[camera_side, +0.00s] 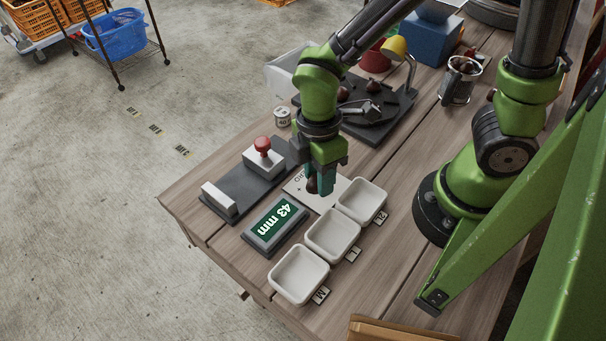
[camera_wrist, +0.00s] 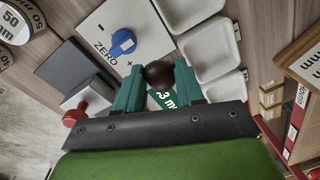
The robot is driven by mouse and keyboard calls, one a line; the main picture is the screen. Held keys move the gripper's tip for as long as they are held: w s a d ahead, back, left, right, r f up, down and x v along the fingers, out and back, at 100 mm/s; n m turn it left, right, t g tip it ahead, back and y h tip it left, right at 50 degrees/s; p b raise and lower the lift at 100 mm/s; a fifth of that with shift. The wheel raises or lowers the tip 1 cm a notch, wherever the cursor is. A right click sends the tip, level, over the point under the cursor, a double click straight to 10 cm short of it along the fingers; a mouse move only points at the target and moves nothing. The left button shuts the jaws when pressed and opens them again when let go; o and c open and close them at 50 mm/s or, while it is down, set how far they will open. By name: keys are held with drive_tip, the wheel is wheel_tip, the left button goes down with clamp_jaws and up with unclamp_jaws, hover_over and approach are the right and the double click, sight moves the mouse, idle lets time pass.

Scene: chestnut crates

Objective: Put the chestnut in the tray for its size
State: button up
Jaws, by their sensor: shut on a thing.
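My gripper (camera_side: 320,188) is shut on a dark brown chestnut (camera_side: 312,185), held above the white ZERO plate. In the wrist view the chestnut (camera_wrist: 160,74) sits between the two teal fingertips. Three empty white trays stand in a row: the near one (camera_side: 300,293), labelled M, the middle one (camera_side: 333,252), its label too small to read, and the far one (camera_side: 362,216), whose label seems to read 2L. A green display (camera_side: 275,224) reads 43 mm; the chestnut partly covers it in the wrist view.
A dark measuring slide (camera_side: 232,190) with white jaws and a red knob (camera_side: 262,144) lies left of my gripper. A blue knob (camera_wrist: 123,42) sits on the ZERO plate (camera_wrist: 110,20).

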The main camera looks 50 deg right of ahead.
drive_tip(key=shift+w, duration=0.15)
hover_over(236, 194)
drive_tip(key=shift+s+d+f, duration=0.4)
drive_tip(key=shift+d+f, duration=0.05)
drive_tip(key=shift+f, duration=0.25)
drive_tip(key=shift+w+a, duration=0.4)
drive_tip(key=shift+w, duration=0.1)
drive_tip(key=shift+f, duration=1.6)
clamp_jaws()
drive_tip(key=o, duration=1.1)
unclamp_jaws()
